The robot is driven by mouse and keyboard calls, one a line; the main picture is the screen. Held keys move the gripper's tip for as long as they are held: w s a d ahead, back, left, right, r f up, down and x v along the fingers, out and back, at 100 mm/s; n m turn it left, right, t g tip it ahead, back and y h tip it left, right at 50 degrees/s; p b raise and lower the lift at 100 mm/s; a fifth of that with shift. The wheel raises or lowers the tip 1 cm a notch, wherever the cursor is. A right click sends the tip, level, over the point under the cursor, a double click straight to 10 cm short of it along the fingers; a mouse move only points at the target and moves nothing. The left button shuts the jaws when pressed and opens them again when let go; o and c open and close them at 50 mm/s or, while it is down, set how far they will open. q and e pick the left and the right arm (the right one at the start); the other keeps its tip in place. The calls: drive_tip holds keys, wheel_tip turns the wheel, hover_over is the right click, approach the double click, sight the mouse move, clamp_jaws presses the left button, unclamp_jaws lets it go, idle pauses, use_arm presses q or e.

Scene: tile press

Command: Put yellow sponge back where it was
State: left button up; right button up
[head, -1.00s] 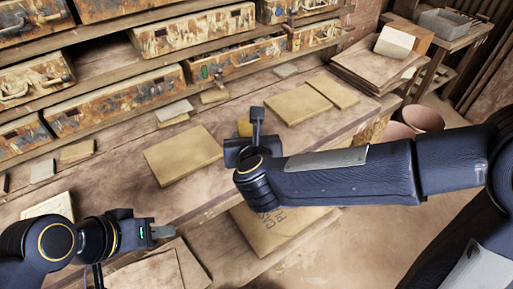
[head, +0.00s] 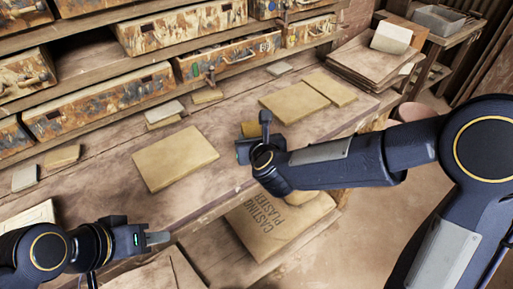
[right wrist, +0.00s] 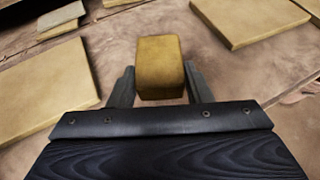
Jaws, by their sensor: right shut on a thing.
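The yellow sponge (right wrist: 160,65) is a small yellow block between the fingers of my right gripper (right wrist: 160,88) in the right wrist view. The right gripper is shut on it. In the head view the sponge (head: 250,129) shows partly behind my right gripper (head: 254,140), near the front edge of the workbench. Whether it touches the bench top is hard to tell. My left gripper (head: 157,238) is at the lower left, apart from the sponge, with nothing visible in it. Its finger gap is not clear from this side.
The wooden workbench (head: 105,192) carries a large tan tile (head: 175,158) and two more tan tiles (head: 295,103) farther right. Small tiles lie along the back below stained drawers (head: 104,102). A casting plaster bag (head: 275,228) lies on a lower shelf.

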drive_tip(key=shift+w+d+f, duration=0.15)
drive_tip(key=shift+w+f, duration=0.05)
drive_tip(key=shift+f, duration=0.05)
drive_tip(key=f, duration=0.3)
drive_tip(key=shift+w+d+f+b, duration=0.15)
drive_tip(key=shift+w+d+b, duration=0.1)
drive_tip(key=shift+w+b, duration=0.1)
drive_tip(key=shift+s+f, duration=0.1)
drive_tip(key=shift+f, duration=0.2)
drive_tip(key=shift+f+b, duration=0.2)
drive_tip(key=shift+b, duration=0.1)
drive_tip(key=o, duration=0.9)
drive_tip(key=shift+r, duration=0.1)
